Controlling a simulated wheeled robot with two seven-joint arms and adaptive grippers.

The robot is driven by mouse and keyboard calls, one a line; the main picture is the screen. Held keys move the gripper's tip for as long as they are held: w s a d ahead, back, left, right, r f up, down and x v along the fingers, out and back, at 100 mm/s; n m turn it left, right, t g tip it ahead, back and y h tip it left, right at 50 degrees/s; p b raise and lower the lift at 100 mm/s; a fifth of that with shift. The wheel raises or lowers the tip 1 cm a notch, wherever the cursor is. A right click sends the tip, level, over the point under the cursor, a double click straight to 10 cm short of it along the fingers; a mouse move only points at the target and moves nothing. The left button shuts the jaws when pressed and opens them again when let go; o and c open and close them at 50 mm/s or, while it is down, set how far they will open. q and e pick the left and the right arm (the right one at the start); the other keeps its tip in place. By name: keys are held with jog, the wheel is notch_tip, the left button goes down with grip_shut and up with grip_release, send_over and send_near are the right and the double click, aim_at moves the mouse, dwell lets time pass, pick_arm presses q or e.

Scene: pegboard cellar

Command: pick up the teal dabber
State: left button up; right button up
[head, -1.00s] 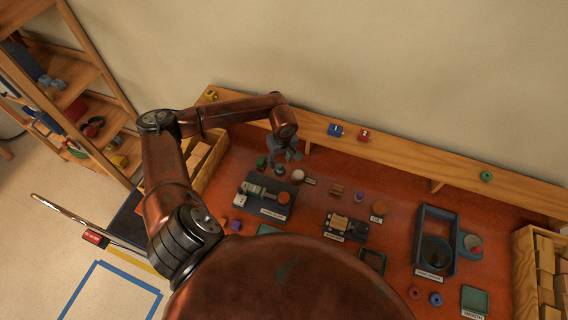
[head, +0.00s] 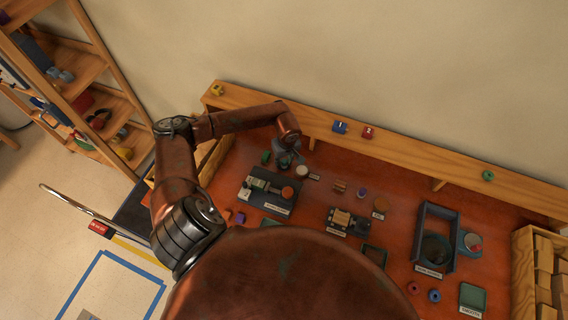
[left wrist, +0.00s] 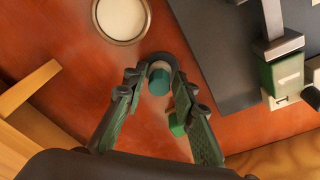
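The teal dabber (left wrist: 159,83) stands on the red-brown bench top, and a grey ring shows around its far side in the left wrist view. It shows small under my left gripper in the head view (head: 284,163). My left gripper (left wrist: 157,78) is open, with one finger to each side of the dabber. I cannot tell whether either finger touches it. A separate green piece (left wrist: 177,124) lies near the right finger, partly hidden by it. My right gripper is not in view.
A round pale-topped container (left wrist: 122,17) stands close to the dabber. A dark tray (head: 268,193) with a green-and-white piece lies beside it. A wooden ledge (head: 400,143) runs along the back wall. Bare bench lies between the container and my left finger.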

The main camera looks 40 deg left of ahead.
pick_arm(q)
jog(key=c, duration=0.3)
jog(key=shift+c, duration=0.9)
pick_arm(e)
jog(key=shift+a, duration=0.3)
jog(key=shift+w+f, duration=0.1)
pick_arm(q)
jog(key=shift+r+b, duration=0.3)
jog(key=shift+r, duration=0.3)
jog(key=s+d+r+b, duration=0.3)
jog(key=s+d+r, duration=0.3)
jog(key=s+r, duration=0.5)
jog(key=shift+s+d+r, duration=0.4)
jog(key=shift+s, duration=0.25)
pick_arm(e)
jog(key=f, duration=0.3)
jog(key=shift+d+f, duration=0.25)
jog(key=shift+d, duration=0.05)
